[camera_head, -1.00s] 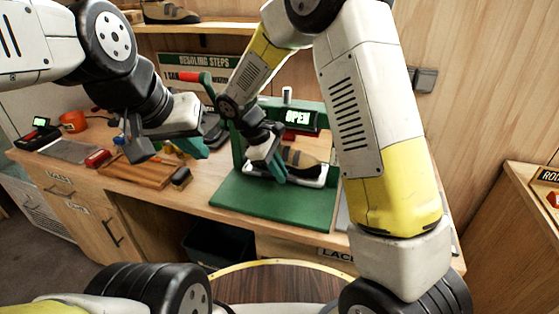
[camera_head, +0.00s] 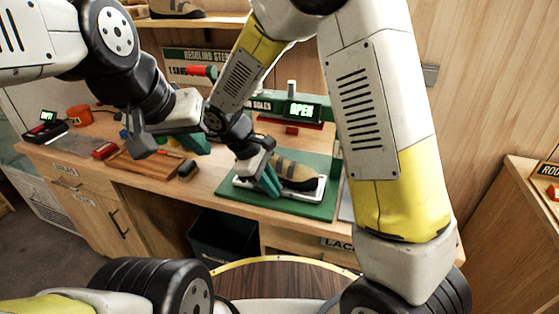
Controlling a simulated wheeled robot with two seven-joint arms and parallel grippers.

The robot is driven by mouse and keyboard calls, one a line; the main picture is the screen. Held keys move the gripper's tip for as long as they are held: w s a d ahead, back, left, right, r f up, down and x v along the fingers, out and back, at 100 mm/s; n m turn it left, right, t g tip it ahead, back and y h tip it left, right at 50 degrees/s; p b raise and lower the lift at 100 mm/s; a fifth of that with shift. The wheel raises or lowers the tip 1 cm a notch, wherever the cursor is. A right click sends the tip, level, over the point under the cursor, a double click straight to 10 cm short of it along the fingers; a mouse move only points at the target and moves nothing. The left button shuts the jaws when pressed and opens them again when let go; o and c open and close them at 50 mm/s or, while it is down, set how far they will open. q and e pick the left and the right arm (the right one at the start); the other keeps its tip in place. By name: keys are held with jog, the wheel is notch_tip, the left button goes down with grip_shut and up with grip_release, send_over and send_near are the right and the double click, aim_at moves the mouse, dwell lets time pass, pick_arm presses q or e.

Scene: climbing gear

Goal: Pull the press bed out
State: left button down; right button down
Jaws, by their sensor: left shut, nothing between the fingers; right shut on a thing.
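The bed sits forward of the crossbar. My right gripper (camera_head: 269,184) is at the bed's front left edge, shut on it; the exact grip is partly hidden by the fingers. My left gripper (camera_head: 196,146) is shut and empty, above the bench to the left of the press.
A wooden board (camera_head: 148,167), a brush (camera_head: 187,169) and a red block (camera_head: 105,150) lie on the bench at left. A dark bin (camera_head: 222,238) stands below the bench. A shelf with a shoe (camera_head: 177,8) hangs above.

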jog(key=s, duration=0.1)
jog(key=s+a, duration=0.1)
jog(key=s, duration=0.2)
jog(key=shift+a, duration=0.25)
jog(key=c, duration=1.5)
grip_release()
jog(key=shift+r, duration=0.1)
jog(key=v, duration=0.7)
jog(key=shift+s+a+r, duration=0.1)
jog(key=shift+r, duration=0.25)
